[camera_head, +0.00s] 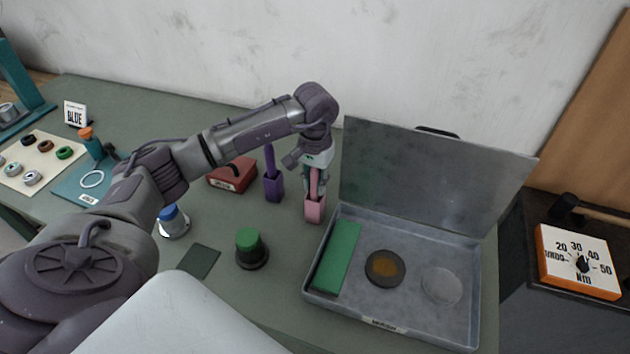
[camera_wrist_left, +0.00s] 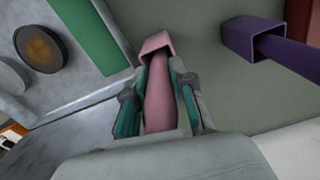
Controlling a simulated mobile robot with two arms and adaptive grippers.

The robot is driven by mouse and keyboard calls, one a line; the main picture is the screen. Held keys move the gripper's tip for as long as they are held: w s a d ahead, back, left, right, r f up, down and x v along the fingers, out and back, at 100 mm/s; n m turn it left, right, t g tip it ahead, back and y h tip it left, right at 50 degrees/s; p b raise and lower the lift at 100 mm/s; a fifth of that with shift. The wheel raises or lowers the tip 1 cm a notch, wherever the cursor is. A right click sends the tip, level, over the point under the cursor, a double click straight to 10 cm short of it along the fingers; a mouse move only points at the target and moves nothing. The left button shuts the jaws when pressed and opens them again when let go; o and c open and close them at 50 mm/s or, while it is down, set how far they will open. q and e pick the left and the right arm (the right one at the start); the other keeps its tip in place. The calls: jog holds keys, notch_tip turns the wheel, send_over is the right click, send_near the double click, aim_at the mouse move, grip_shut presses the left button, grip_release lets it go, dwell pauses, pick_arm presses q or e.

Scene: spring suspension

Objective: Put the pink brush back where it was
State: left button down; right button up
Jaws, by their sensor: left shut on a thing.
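The pink brush (camera_head: 314,182) is upright in my left gripper (camera_head: 313,186), and its lower end is in the pink holder (camera_head: 314,211) on the table. In the left wrist view the fingers of my left gripper (camera_wrist_left: 158,98) close on both sides of the pink brush handle (camera_wrist_left: 159,105). Its far end goes into the mouth of the pink holder (camera_wrist_left: 156,41); how deep it sits is hidden. A purple brush (camera_head: 269,160) stands in a purple holder (camera_head: 273,188) just left of the pink one. My right gripper is not in view.
An open grey metal case (camera_head: 460,318) stands right of the pink holder, with a green block (camera_head: 337,255) and two discs inside. A red box (camera_head: 232,175) is left of the purple holder. A green-topped knob (camera_head: 250,248) stands in front. A wall is behind.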

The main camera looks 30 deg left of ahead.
pick_arm(q)
jog(key=shift+f, duration=0.2)
jog(key=c, duration=1)
grip_release()
jog(key=shift+r, duration=0.1)
jog(key=shift+r, duration=0.15)
notch_tip(320, 180, up, 11)
jog(key=b, duration=0.3)
jog(key=shift+b, duration=0.35)
jog(key=shift+r, duration=0.5)
